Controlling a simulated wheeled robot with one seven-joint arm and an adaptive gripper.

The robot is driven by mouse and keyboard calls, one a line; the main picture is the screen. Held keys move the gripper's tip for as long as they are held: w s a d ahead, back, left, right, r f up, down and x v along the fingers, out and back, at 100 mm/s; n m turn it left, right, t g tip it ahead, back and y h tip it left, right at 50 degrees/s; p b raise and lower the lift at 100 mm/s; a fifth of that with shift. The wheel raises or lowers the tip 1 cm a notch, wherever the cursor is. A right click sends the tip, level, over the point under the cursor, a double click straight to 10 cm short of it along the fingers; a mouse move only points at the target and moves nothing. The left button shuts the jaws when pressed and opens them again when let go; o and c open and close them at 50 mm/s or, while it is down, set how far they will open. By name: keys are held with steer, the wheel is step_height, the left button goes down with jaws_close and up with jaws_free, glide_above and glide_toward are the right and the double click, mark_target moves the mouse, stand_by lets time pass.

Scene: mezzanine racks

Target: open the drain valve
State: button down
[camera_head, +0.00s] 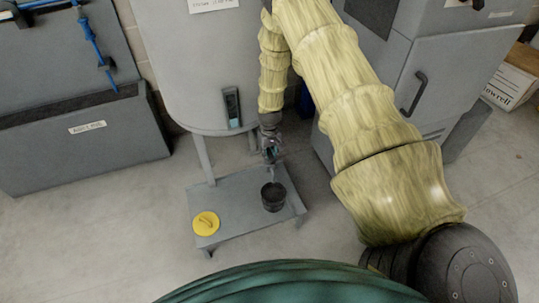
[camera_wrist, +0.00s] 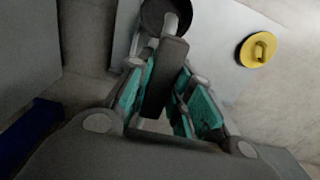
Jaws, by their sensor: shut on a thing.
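My gripper (camera_head: 270,152) is low beside the grey tank (camera_head: 190,70), above a small grey stand. In the wrist view my gripper (camera_wrist: 162,92) has its teal-padded fingers on either side of a dark grey bar, the drain valve's handle (camera_wrist: 168,65), and is shut on it. A light pipe end shows just past the handle. A black cup (camera_head: 273,196) stands on the stand under my gripper; it also shows in the wrist view (camera_wrist: 153,14). The valve body is mostly hidden by my gripper.
A yellow lid (camera_head: 206,224) lies on the grey stand (camera_head: 238,203), left of the cup. A grey cabinet (camera_head: 450,75) with a black handle stands at the right. A grey bin (camera_head: 85,145) is at the left. A cardboard box (camera_head: 512,80) sits at the far right.

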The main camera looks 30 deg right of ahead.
mark_target(270, 154)
steer(key=c, duration=1.3)
jaws_free()
step_height(270, 154, up, 12)
steer(key=shift+d+f, duration=0.1)
steer(key=shift+s, duration=0.1)
steer(key=s+a+f+p, duration=0.1)
steer(key=s+a+f, duration=0.25)
steer(key=s, duration=0.25)
steer(key=s+a+f+n+p, duration=0.1)
steer(key=s+a+f, duration=0.25)
steer(key=s, duration=0.25)
steer(key=s+a+f+p, duration=0.1)
steer(key=s+a+f, duration=0.1)
steer(key=s+a, duration=0.25)
steer(key=shift+n, duration=0.6)
steer(key=s+a+p, duration=0.1)
steer(key=s+a, duration=0.2)
steer(key=s, duration=0.4)
steer(key=s+a+r, duration=0.1)
steer(key=s+a, duration=0.2)
steer(key=s, duration=0.5)
steer(key=s+a+p, duration=0.1)
steer(key=s+a, duration=0.2)
steer(key=s, duration=0.4)
steer(key=shift+s+a+r+p, duration=0.1)
steer(key=shift+s+r+p, duration=0.2)
steer(key=shift+s, duration=0.1)
